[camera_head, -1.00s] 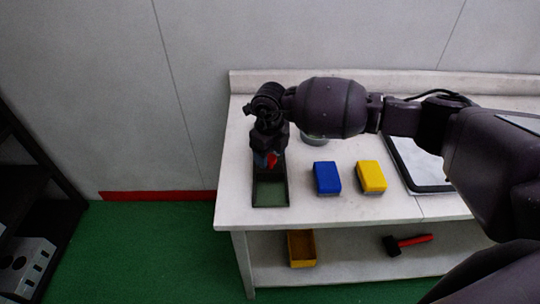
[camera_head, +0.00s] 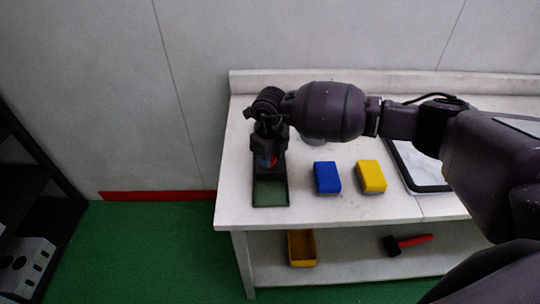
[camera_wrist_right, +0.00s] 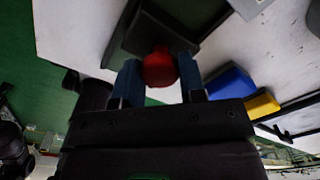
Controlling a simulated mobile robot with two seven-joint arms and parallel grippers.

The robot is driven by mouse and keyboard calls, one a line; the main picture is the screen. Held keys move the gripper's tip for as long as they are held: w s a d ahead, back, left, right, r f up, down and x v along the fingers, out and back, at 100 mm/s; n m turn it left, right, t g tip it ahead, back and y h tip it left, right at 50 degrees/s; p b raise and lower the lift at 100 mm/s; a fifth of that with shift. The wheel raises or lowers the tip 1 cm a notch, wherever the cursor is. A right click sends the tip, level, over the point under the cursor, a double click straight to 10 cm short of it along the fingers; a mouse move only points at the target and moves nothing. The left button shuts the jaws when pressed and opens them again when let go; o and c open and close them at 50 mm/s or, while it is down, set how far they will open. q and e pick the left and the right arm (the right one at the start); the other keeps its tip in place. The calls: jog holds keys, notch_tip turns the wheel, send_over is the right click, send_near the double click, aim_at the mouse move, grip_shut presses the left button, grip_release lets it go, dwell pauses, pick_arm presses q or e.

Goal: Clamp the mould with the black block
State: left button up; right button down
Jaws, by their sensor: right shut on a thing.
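The mould (camera_head: 271,203), a long black frame with a greenish bare floor at its near end, lies on the left of the white table. My right gripper (camera_head: 267,161) is over its far part and hides much of it. In the right wrist view the blue fingers (camera_wrist_right: 158,80) are shut on a red rounded knob (camera_wrist_right: 160,66). A dark block-like body (camera_wrist_right: 150,28) shows just beyond the knob; I cannot tell whether it is the black block or part of the mould. My left gripper is not in view.
A blue block (camera_head: 327,177) and a yellow block (camera_head: 371,176) stand right of the mould. A black-rimmed tray (camera_head: 428,187) lies further right. The lower shelf holds a yellow box (camera_head: 302,249) and a red-handled hammer (camera_head: 408,243). The table's front left is clear.

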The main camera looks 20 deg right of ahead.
jog(key=shift+w+d+f+b, duration=0.1)
jog(key=shift+w+d+b, duration=0.1)
jog(key=shift+w+b, duration=0.3)
jog(key=shift+w+d+b, duration=0.15)
jog(key=shift+w+b, duration=0.1)
jog(key=shift+w, duration=0.4)
jog(key=shift+w+d, duration=0.1)
jog(key=shift+w, duration=0.25)
jog(key=c, duration=0.7)
grip_release()
jog(key=shift+r, duration=0.2)
